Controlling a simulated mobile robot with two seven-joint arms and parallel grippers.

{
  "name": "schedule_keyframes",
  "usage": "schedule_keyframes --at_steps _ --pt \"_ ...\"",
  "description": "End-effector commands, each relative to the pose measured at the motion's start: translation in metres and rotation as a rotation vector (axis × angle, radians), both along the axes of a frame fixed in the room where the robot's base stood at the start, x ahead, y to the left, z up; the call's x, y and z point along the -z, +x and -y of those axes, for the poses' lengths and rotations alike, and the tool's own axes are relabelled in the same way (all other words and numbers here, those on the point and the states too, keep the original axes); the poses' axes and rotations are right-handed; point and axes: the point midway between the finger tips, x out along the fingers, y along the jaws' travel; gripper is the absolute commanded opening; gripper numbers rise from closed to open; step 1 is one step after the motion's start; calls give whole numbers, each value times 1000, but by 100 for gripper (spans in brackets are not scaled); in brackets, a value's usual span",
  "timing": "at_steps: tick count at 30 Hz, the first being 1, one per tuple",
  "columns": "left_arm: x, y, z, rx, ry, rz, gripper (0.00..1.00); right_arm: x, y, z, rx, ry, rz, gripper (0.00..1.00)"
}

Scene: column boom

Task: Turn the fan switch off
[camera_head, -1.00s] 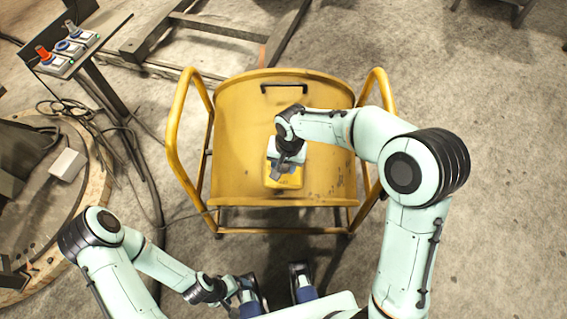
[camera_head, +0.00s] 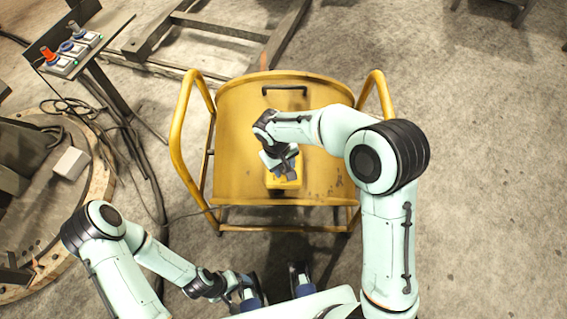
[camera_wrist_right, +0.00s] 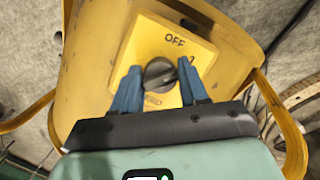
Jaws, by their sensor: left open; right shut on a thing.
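The fan switch is a dark round knob (camera_wrist_right: 160,74) on a yellow plate (camera_wrist_right: 150,40) with "OFF" printed above the knob and partly hidden lettering below. In the head view the yellow switch box (camera_head: 286,184) sits on the yellow drum fan (camera_head: 235,110), mostly behind my wrist. My right gripper (camera_wrist_right: 161,80) is shut on the knob, one blue finger on each side. It also shows in the head view (camera_head: 284,172). Which mark the knob points at is unclear. My left gripper (camera_head: 258,287) is open and low at the bottom, away from the switch.
Yellow tube handles (camera_head: 180,125) flank the fan, and a black handle (camera_head: 285,90) is on its top. A stand with switch boxes (camera_head: 75,48) is at upper left. Cables (camera_head: 130,150) and a round wooden-rimmed platform (camera_head: 100,185) lie left. Floor at right is clear.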

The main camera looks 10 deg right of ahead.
Motion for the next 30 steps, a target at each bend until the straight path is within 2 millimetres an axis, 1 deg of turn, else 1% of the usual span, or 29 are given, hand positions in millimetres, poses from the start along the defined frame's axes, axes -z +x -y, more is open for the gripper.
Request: schedule_keyframes --at_steps 9,18,24,30 --pt "-4 1 0 0 -1 2 80 -1 1 0 -289 -94 -22 13" --pt "-4 1 0 1 0 1 80 -1 1 0 -526 -170 -42 13" --pt "-3 1 0 0 0 1 80 -1 1 0 -637 -205 -53 13" --pt "-3 1 0 1 0 0 80 -1 1 -1 -703 -226 -59 13"
